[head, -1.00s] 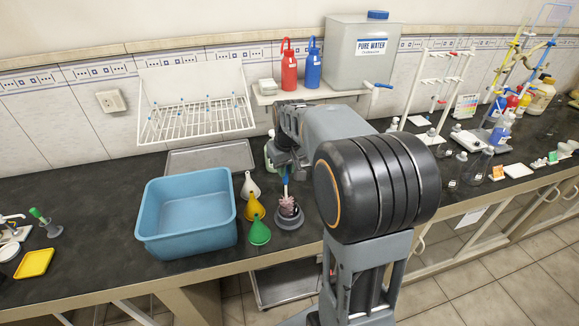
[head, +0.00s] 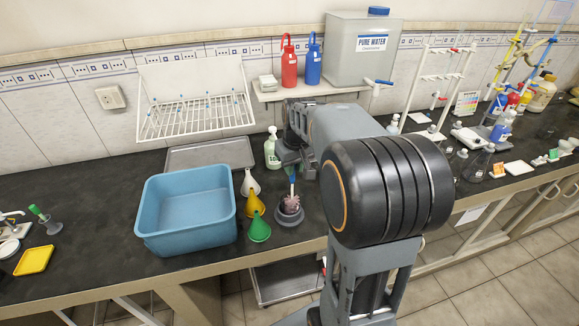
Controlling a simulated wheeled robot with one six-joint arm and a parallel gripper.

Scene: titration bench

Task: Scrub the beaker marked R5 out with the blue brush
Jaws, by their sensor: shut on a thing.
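The blue brush (head: 291,201) has a blue handle and pinkish bristles. Its bristle end is at the mouth of a dark grey round holder (head: 289,219) on the bench, to the right of the funnels. The handle leans slightly. My gripper (head: 292,166) is at the top of the handle, shut on the brush; the fingers are small and partly hidden by my arm. I cannot make out a beaker marked R5; no such marking is readable.
A blue basin (head: 187,241) stands left of white, yellow and green funnels (head: 259,230). A green-white bottle (head: 271,150) stands close behind my gripper. A metal tray (head: 210,153) lies behind the basin. Glassware and stands crowd the right. Bare bench shows left of the basin.

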